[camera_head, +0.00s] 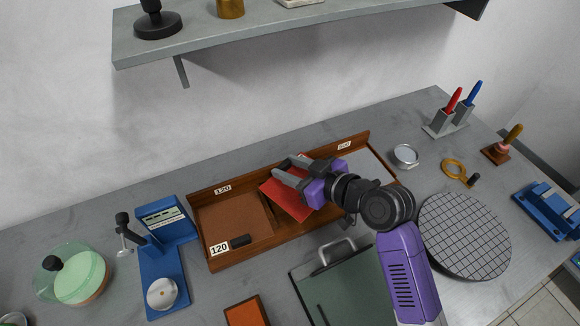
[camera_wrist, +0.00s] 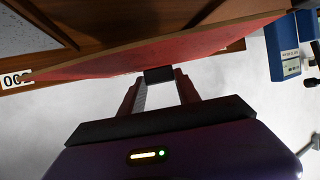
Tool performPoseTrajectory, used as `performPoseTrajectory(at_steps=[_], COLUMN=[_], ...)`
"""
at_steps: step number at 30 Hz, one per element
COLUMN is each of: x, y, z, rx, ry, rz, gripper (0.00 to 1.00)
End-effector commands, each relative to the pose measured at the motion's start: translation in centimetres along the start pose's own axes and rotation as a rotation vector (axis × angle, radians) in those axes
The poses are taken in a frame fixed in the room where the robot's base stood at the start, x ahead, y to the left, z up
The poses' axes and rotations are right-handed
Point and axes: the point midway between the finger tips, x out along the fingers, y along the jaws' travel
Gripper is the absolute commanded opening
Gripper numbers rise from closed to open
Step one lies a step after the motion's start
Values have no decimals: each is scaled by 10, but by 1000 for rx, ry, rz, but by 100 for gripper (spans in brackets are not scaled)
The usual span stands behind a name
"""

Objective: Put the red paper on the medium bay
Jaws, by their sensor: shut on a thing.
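The red paper (camera_head: 287,201) is held at its upper part by my gripper (camera_head: 281,169), over the middle of a wooden tray (camera_head: 233,262). In the wrist view the red paper (camera_wrist: 190,47) shows nearly edge-on above the fingers (camera_wrist: 158,88). It looks raised and tilted. The right bay (camera_head: 370,166) has a pale grey floor. The paper and gripper hide most of the middle bay. I cannot tell which bay is the medium one.
A blue stand (camera_head: 163,250) is left of the tray. A green clipboard-like board (camera_head: 345,285) and an orange block (camera_head: 246,311) are in front. A round gridded plate (camera_head: 463,235) is right of my arm. A shelf (camera_head: 300,25) overhangs the back.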

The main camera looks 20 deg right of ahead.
Motion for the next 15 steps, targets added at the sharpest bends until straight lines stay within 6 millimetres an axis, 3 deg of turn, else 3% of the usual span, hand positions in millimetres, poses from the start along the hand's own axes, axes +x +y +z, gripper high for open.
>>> performPoseTrajectory(at_steps=[12, 13, 15], x=[2, 2, 2], y=[0, 0, 0], z=[5, 4, 3], rx=[0, 0, -1], ry=[0, 1, 0], rz=[0, 0, 0], gripper=[0, 45, 58])
